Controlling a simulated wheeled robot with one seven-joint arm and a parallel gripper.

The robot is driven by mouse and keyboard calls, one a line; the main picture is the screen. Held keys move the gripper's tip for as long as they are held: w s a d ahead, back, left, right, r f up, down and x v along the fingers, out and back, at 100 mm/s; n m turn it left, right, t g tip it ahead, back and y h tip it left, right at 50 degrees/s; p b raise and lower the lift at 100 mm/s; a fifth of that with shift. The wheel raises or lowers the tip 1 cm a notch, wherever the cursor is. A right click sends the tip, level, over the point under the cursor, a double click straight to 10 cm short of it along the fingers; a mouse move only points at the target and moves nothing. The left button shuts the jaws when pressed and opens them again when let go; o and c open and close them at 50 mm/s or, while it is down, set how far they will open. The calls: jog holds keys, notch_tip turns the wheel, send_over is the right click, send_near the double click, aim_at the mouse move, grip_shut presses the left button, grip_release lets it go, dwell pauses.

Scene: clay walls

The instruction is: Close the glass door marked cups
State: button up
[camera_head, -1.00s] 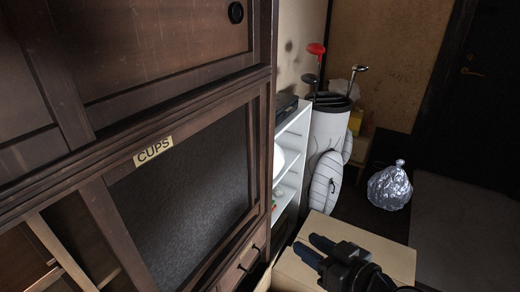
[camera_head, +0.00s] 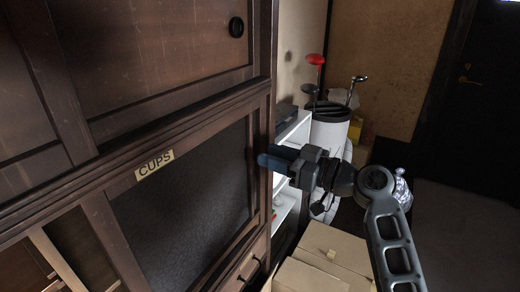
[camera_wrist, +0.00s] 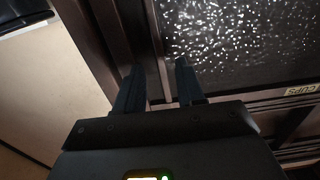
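The glass door marked cups (camera_head: 190,200) is a dark wood frame with textured dark glass, set low in the brown cabinet. Its yellow CUPS label (camera_head: 154,166) is at the upper left of the glass. To its left, a gap (camera_head: 75,240) shows part of the cabinet's inside. My gripper (camera_head: 268,161) is at the cabinet's right edge, near the door's right side. In the wrist view, my gripper's two fingers (camera_wrist: 157,80) are apart with nothing held between them. They lie over the wooden frame beside the glass (camera_wrist: 240,40). I cannot tell whether they touch it.
A cardboard box (camera_head: 320,262) stands below my gripper. A white shelf (camera_head: 288,205) is just right of the cabinet, with a white golf bag (camera_head: 330,128) behind. A foil-like silver bag (camera_head: 401,190) is partly hidden by my arm. Floor is open at the right.

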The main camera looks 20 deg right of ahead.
aim_at(252, 150)
jog(key=shift+p+x, duration=0.3)
jog(key=shift+x, duration=1.65)
jog(key=shift+c, duration=0.4)
grip_shut()
